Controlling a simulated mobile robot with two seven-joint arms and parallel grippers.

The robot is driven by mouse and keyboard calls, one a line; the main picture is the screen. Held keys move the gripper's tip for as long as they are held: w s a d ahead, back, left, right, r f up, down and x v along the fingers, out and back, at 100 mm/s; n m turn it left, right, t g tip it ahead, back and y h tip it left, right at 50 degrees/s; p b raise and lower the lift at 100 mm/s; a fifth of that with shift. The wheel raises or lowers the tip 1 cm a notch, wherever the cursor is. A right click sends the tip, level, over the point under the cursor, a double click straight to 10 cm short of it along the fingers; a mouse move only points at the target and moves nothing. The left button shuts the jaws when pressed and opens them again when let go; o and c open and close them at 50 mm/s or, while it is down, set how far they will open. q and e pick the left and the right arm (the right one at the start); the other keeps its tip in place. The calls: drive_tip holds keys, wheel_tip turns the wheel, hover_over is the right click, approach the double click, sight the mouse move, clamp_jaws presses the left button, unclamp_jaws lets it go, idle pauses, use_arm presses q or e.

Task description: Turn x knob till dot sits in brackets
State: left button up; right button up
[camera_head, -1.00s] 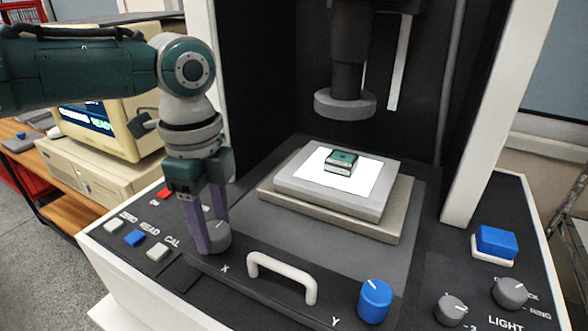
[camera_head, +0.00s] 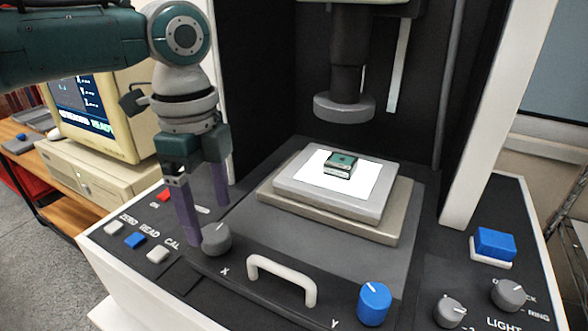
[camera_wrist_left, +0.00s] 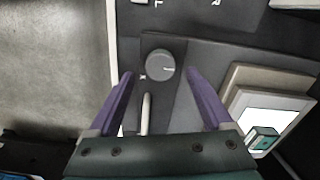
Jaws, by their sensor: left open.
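The grey X knob (camera_head: 216,239) stands on the black panel above the "X" label, with a white pointer line on its top. It also shows in the left wrist view (camera_wrist_left: 160,65), between and beyond the two fingertips, with its line pointing right there. My left gripper (camera_head: 207,222) is open with purple fingers, one to the left of the knob and one behind it. The fingers appear apart from the knob. The monitor (camera_head: 90,112) at the left shows some text and a small graphic, too small to read for a dot or brackets. My right gripper is not in view.
A white handle (camera_head: 283,275) and the blue Y knob (camera_head: 374,302) are right of the X knob. Buttons lie to the left, including a blue one (camera_head: 134,240). The stage (camera_head: 290,187) carries a small green block (camera_head: 341,161) under the probe column (camera_head: 345,105).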

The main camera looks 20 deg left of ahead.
sight(214, 232)
use_arm(q)
wheel_tip(214, 232, up, 7)
drive_tip(key=shift+f, duration=0.2)
idle(0.4)
